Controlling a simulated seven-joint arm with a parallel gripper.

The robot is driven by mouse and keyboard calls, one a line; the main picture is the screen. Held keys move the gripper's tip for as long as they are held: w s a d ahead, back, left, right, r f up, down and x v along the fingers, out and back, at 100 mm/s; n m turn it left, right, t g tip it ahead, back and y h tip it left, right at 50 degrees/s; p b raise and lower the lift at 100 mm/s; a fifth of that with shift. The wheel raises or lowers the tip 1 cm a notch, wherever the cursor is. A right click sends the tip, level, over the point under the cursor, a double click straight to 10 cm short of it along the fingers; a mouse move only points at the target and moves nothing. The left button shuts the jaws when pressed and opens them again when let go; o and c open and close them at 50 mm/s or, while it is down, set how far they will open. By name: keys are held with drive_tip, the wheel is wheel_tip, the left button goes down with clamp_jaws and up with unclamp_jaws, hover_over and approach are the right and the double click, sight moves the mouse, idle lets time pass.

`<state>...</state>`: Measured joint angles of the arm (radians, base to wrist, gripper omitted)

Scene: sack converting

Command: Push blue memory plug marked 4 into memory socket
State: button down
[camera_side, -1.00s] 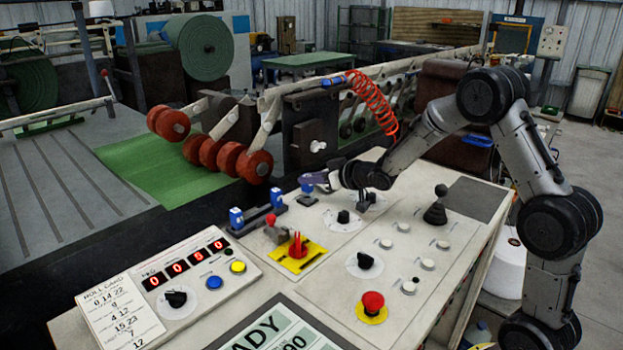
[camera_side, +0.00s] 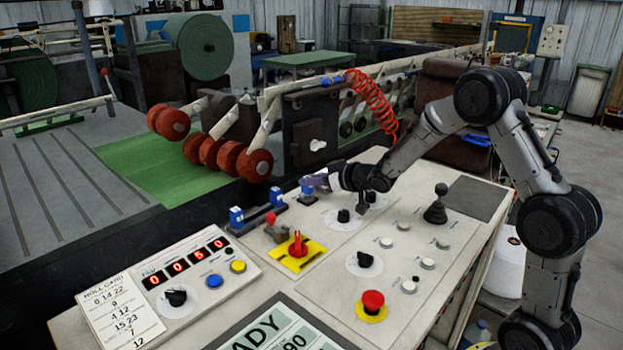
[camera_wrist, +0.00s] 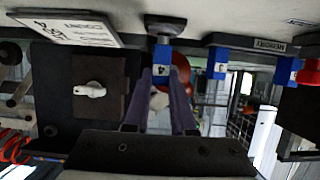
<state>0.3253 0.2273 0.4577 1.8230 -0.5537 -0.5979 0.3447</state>
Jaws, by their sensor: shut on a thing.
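My gripper (camera_side: 320,181) reaches in from the right in the side view. In the wrist view its two purple fingers (camera_wrist: 161,78) are shut around the blue plug marked 4 (camera_wrist: 162,55). The plug also shows at the fingertips in the side view (camera_side: 306,190). It is at a small dark holder (camera_wrist: 165,22); I cannot tell whether it is seated in it or just clear. The long dark memory socket (camera_side: 257,220) is left of the gripper in the side view. It carries a "MEMORY" label (camera_wrist: 270,45) in the wrist view, with blue plugs at both ends (camera_side: 236,217) (camera_side: 277,197).
A black knob (camera_side: 343,216) is just below the gripper. A card (camera_wrist: 66,28) shows at upper left in the wrist view. The dark machine edge runs behind the panel.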

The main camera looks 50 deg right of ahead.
drive_tip(key=shift+f, duration=0.6)
drive_tip(key=c, duration=0.7)
unclamp_jaws()
